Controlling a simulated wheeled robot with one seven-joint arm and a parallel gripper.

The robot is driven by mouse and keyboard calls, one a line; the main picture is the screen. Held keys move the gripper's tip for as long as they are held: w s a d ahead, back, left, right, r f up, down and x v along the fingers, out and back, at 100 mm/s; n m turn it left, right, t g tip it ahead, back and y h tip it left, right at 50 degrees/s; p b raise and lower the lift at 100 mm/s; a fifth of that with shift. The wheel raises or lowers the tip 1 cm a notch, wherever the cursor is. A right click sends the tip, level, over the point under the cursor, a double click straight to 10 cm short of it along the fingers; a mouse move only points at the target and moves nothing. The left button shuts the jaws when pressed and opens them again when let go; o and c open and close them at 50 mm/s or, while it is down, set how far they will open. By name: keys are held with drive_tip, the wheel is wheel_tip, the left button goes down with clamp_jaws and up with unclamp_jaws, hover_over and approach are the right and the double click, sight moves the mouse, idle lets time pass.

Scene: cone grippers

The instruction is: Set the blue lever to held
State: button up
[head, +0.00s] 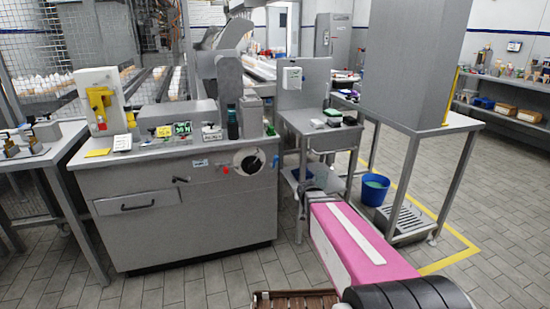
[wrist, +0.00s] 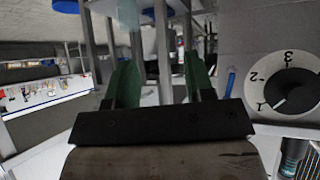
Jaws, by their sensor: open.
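The blue lever (head: 276,161) is a small handle on the front of the grey cabinet (head: 150,220), at its right end, just right of the round dial (head: 248,162). In the wrist view the blue lever (wrist: 231,82) stands beside the white dial (wrist: 288,88) numbered 1, 2, 3. My gripper (wrist: 160,80) has two green fingers spread wide with nothing between them. The lever is to the right of the fingers in that view, apart from them. In the head view my gripper is hard to make out beyond my pink arm. I see no readable label at the lever.
A red lever (head: 226,170) is left of the dial. A grey side table (head: 318,128) stands right of the cabinet, close to my arm. A blue bucket (head: 375,187) stands beyond it. A brown slatted crate (head: 296,299) is at the bottom. The floor before the cabinet is clear.

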drive_tip(key=w+a+r+t+y, duration=0.1)
drive_tip(key=w+a+r+t, duration=0.25)
drive_tip(key=w, duration=0.25)
drive_tip(key=n+t+y, duration=0.3)
drive_tip(key=t+y, duration=0.1)
drive_tip(key=y, duration=0.1)
approach(275, 157)
drive_tip(key=w, duration=0.2)
drive_tip(key=x, duration=0.6)
drive_tip(key=f+x, duration=0.1)
drive_tip(key=x, duration=0.3)
drive_tip(key=shift+d, duration=0.1)
clamp_jaws()
